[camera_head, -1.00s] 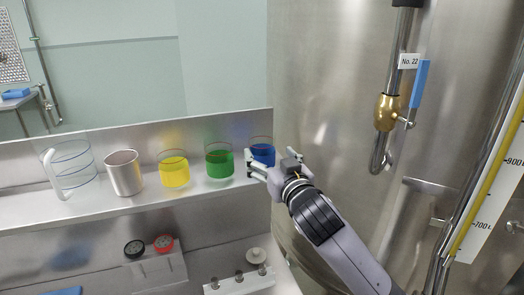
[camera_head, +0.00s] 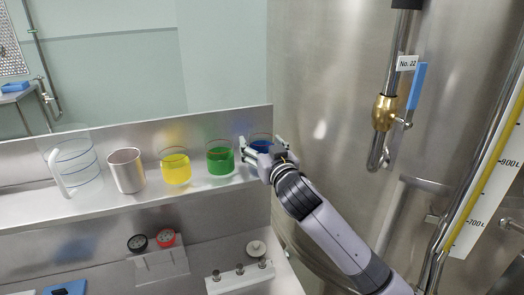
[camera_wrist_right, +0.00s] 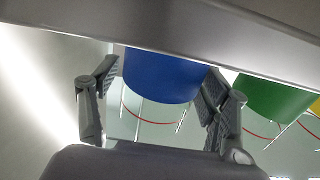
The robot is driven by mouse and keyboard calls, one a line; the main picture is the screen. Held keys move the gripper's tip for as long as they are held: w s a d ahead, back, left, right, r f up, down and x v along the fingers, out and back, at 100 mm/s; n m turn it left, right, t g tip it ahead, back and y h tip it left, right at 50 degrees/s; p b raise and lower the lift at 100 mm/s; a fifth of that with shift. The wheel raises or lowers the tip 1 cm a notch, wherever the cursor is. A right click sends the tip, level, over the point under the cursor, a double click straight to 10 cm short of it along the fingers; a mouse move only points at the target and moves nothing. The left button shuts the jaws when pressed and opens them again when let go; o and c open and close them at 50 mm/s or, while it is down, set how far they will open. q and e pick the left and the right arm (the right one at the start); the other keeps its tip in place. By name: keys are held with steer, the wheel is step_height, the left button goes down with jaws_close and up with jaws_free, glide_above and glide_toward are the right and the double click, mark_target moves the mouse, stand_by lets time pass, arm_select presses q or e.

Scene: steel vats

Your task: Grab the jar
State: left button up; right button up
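A clear glass jar of blue liquid (camera_head: 260,145) stands at the right end of a steel shelf (camera_head: 215,184), partly hidden by my right gripper (camera_head: 259,151). In the wrist view the blue jar (camera_wrist_right: 160,75) lies between the two fingers of my right gripper (camera_wrist_right: 160,90). The fingers are spread on either side of it. The right finger appears very close to the jar; whether it touches is unclear. Jars of green liquid (camera_head: 220,160) and yellow liquid (camera_head: 176,170) stand to its left. My left gripper is not in view.
The green jar (camera_wrist_right: 272,98) is close to the right finger. A large steel vat (camera_head: 335,120) with a blue-handled valve (camera_head: 418,85) is on the right.

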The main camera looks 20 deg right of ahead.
steer(key=c, duration=1.1)
